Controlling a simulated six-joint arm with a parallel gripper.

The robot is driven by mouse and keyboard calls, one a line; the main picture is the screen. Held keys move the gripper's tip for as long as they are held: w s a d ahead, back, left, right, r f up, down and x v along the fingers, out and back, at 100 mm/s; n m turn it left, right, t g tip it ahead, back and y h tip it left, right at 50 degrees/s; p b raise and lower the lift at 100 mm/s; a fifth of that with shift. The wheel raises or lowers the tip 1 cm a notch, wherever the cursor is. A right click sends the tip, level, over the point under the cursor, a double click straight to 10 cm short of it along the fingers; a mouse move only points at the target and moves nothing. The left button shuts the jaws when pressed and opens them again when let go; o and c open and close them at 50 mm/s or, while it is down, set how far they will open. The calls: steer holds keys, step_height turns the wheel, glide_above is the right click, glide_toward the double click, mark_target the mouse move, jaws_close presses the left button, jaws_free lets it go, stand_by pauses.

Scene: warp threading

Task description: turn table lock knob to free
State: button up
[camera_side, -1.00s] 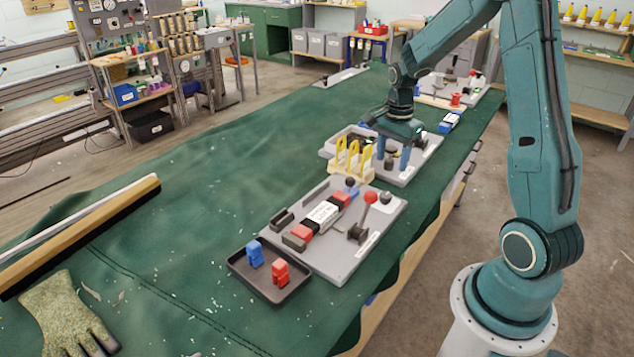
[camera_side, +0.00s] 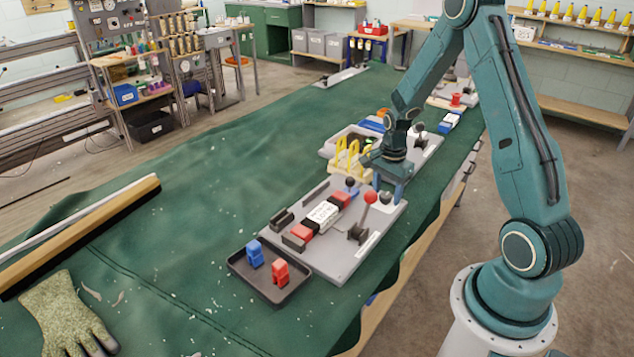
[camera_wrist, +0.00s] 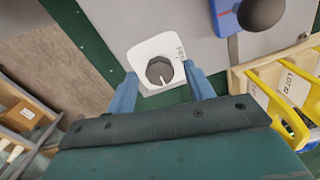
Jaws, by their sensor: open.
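The lock knob (camera_wrist: 159,71) is a dark round knob on a white plate (camera_wrist: 146,50) in the wrist view. Its pale pointer line points toward the bottom of the picture. Partly readable lettering, starting like "FR", is on the plate's right side. In the side view the knob (camera_side: 385,198) sits at the far right corner of the grey board (camera_side: 345,262). My gripper (camera_wrist: 160,76) is open, with one blue finger on either side of the knob. I cannot tell whether the fingers touch it. In the side view my gripper (camera_side: 388,192) points down over that corner.
A red-ball lever (camera_side: 370,197) stands close to my gripper on the same board. A dark ball knob (camera_wrist: 262,12) on a blue part is nearby. Yellow hooks on a wooden rack (camera_side: 350,160) stand behind. A dark tray (camera_side: 270,290) holds blue and red pieces.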

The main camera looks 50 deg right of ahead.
steer(key=c, duration=1)
steer(key=shift+n, duration=0.4)
steer(key=n, duration=1.7)
